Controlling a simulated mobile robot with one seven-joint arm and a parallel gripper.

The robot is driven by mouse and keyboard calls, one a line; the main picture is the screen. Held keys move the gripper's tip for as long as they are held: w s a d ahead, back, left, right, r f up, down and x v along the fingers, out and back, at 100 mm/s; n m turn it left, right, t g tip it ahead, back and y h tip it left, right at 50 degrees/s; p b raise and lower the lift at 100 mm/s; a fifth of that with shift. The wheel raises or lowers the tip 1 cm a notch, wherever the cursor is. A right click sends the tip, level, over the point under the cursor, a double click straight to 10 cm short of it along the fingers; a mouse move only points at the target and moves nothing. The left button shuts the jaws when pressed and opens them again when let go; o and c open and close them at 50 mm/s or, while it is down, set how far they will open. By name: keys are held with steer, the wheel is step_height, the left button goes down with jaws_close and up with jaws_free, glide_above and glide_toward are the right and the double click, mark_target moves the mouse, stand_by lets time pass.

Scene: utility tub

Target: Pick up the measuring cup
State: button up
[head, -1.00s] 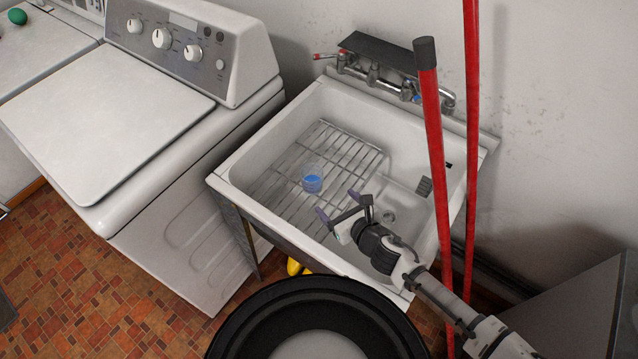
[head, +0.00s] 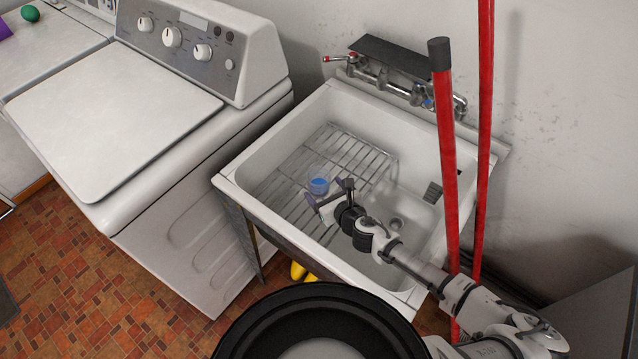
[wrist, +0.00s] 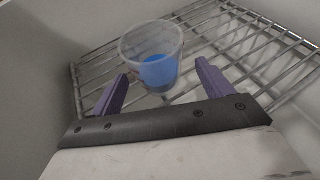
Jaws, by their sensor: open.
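The measuring cup (head: 318,185) is a small clear cup with blue at its bottom, standing on a wire rack inside the utility tub. In the wrist view the cup (wrist: 152,57) is just beyond my fingertips, between their lines and a little left of centre. My gripper (head: 327,192) is over the tub, close to the cup's lower right side in the head view. Its two purple fingers (wrist: 160,80) are spread apart with nothing held between them. I cannot tell whether a finger touches the cup.
The wire rack (head: 350,150) covers the left part of the tub (head: 228,184). A faucet (head: 400,88) is at the tub's back. Two red poles (head: 447,150) stand upright near my arm. A washing machine (head: 110,120) is on the left.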

mark_target(324, 189)
steer(key=shift+p+x, duration=0.45)
steer(key=shift+x, duration=1.5)
steer(key=shift+s, duration=0.1)
steer(key=shift+c, duration=0.5)
steer(key=c, duration=1)
steer(key=shift+r, duration=0.15)
steer(key=shift+r, duration=9.75)
steer(key=shift+s, duration=0.1)
